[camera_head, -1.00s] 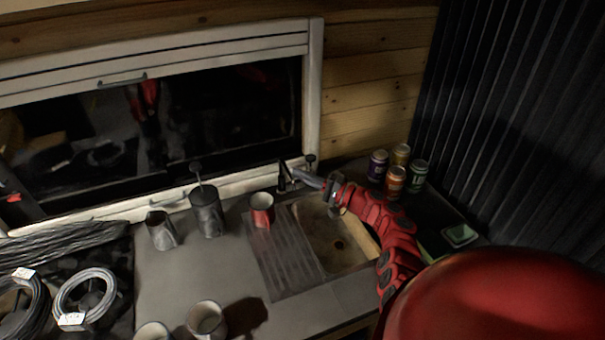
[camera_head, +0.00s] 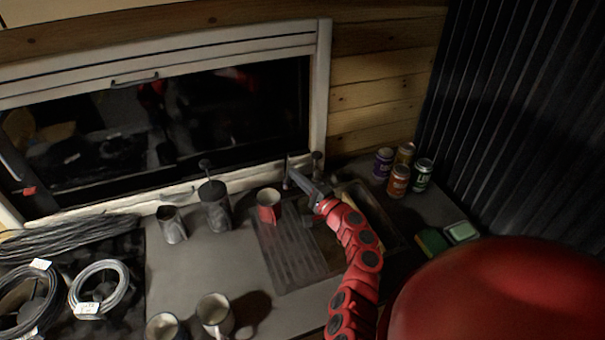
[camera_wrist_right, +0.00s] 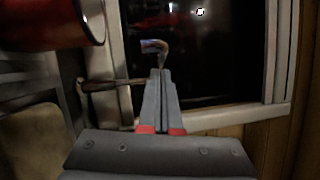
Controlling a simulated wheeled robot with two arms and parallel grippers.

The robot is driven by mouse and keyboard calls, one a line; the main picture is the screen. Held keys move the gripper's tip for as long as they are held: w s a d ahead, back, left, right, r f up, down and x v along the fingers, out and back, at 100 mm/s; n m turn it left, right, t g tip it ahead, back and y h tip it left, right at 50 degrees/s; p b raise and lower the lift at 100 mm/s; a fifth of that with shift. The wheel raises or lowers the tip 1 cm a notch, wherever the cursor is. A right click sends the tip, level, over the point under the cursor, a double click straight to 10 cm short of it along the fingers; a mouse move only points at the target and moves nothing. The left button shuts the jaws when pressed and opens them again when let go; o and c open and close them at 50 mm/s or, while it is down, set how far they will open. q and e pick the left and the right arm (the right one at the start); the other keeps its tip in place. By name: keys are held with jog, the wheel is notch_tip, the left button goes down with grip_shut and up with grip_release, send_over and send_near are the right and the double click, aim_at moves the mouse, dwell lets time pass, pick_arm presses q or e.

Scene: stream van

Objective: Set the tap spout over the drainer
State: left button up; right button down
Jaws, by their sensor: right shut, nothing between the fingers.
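The ribbed drainer (camera_head: 288,250) lies left of the sink basin (camera_head: 385,215). The slim dark tap (camera_head: 287,172) stands behind them near the window, partly hidden by my right gripper (camera_head: 292,174). My right gripper is shut and empty, at the tap above the back of the drainer and sink. In the right wrist view its closed grey fingers (camera_wrist_right: 158,75) point toward the window, and a curved metal piece (camera_wrist_right: 157,46), probably the spout, shows just past their tips. Contact cannot be told. My left gripper is out of view.
A red mug (camera_head: 268,207) stands at the drainer's back left corner. A dark plunger pot (camera_head: 214,208) and a metal mug (camera_head: 171,225) stand further left. Several cans (camera_head: 398,181) stand right of the sink. Cable coils (camera_head: 99,286) lie at left.

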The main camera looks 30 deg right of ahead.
aim_at(284, 184)
jog(key=shift+w+a+m+h+b, duration=0.35)
jog(key=shift+a+m+h+b, duration=0.3)
jog(key=shift+h, duration=0.6)
jog(key=shift+w+a+m+h+b, duration=0.3)
jog(key=shift+a+m+h+b, duration=0.4)
jog(key=shift+h, duration=0.5)
jog(key=shift+w+a+m+h+b, duration=0.35)
jog(key=shift+a+m+h, duration=0.2)
jog(key=shift+m+h, duration=0.5)
jog(key=shift+g+h, duration=0.3)
jog(key=shift+h, duration=0.1)
